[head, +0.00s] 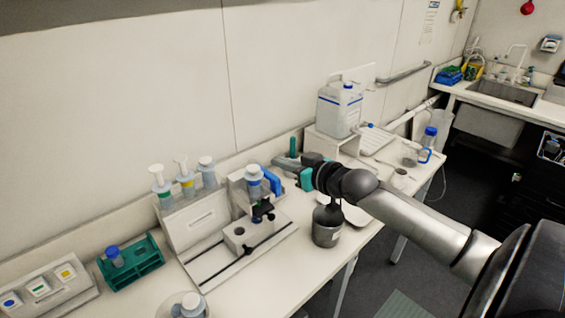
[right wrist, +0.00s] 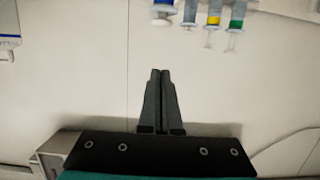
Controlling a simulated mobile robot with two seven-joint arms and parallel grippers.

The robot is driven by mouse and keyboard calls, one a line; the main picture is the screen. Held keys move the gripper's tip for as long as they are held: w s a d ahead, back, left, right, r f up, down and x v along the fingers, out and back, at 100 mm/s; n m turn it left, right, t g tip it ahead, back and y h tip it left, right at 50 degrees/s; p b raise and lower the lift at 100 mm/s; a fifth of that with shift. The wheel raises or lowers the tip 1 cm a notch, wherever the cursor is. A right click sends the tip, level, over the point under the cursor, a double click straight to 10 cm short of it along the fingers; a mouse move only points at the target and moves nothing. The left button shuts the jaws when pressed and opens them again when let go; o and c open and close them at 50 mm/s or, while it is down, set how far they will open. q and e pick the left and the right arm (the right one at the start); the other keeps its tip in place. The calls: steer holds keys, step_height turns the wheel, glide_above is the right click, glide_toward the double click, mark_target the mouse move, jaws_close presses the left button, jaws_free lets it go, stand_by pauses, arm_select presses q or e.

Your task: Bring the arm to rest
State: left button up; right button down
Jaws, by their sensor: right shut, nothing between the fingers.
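My right arm reaches in from the right side of the head view. My right gripper (head: 279,161) is above the bench, near the wall and close to the bottle-and-stand device. In the right wrist view my right gripper (right wrist: 160,75) has its two dark fingers together with nothing between them, in front of the pale wall. The arm hides part of the bench behind it. My left gripper is not in view.
The white bench (head: 150,290) holds a dispenser rack (head: 193,224), a teal tube rack (head: 132,264), a dark grey container (head: 327,229) below my wrist, and a large jug (head: 338,112) on a stand. A sink (head: 503,92) is at the far right.

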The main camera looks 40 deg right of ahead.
stand_by(0.5)
steer(key=s+a+f+n+g, duration=0.1)
steer(key=s+a+f+g, duration=0.4)
steer(key=s+a+f, duration=0.65)
steer(key=s+a+f+g, duration=0.3)
steer(key=s+a, duration=0.2)
steer(key=s, duration=0.3)
steer(key=s+a+f+g, duration=0.25)
steer(key=s+a, duration=0.25)
steer(key=s, duration=0.3)
step_height(320, 180, down, 32)
steer(key=s+g+b, duration=0.2)
steer(key=b, duration=0.9)
steer(key=s+d+f+b, duration=0.1)
steer(key=s+f+b, duration=0.2)
steer(key=s+f, duration=0.2)
steer(key=s+d+f+g+b, duration=0.1)
steer(key=s+f+b, duration=0.3)
steer(key=f, duration=0.7)
steer(key=s+d+f+h+b, duration=0.1)
steer(key=s+f+b, duration=0.2)
steer(key=s+f, duration=0.3)
step_height(320, 180, down, 3)
steer(key=shift+s+f+n+g+b, duration=0.1)
steer(key=shift+s+n+g+b, duration=0.05)
steer(key=shift+n+g+b, duration=0.2)
